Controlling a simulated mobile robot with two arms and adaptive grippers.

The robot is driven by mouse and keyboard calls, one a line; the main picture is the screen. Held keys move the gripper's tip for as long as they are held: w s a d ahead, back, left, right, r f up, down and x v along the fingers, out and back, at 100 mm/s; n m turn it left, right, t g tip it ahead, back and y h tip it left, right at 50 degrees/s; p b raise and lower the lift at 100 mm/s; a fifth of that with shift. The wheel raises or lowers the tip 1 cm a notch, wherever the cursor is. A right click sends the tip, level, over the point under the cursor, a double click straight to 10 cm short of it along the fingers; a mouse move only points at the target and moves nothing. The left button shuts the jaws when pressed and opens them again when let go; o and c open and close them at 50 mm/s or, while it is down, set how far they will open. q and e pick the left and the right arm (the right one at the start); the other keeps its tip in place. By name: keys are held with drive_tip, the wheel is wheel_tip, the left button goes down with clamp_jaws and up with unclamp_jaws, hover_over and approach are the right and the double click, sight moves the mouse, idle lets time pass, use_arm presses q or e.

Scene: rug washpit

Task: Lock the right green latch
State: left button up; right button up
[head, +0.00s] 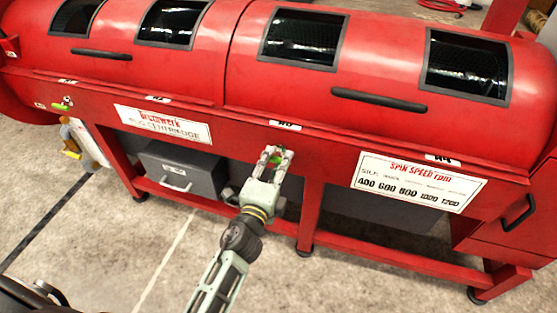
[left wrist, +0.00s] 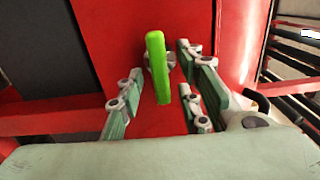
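The right green latch (head: 277,160) is on the red front beam of the rug centrifuge, below a small white label, and is mostly hidden by my left gripper (head: 276,154) in the head view. In the left wrist view the latch (left wrist: 158,68) is a bright green bar on a grey pivot, pointing nearly straight down the picture. My left gripper's fingers (left wrist: 162,88) stand open on both sides of it, with visible gaps. The left green latch (head: 63,104) is at the far left of the same beam. My right gripper is not in view.
The red centrifuge drum (head: 230,45) with dark windows and black handles (head: 380,100) spans the back. A grey drawer box (head: 180,172) sits under the beam. A red leg (head: 311,215) stands right of my left gripper. The concrete floor in front is clear.

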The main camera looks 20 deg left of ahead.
use_arm(q)
drive_tip(key=s, duration=0.6)
drive_tip(key=shift+a, duration=0.1)
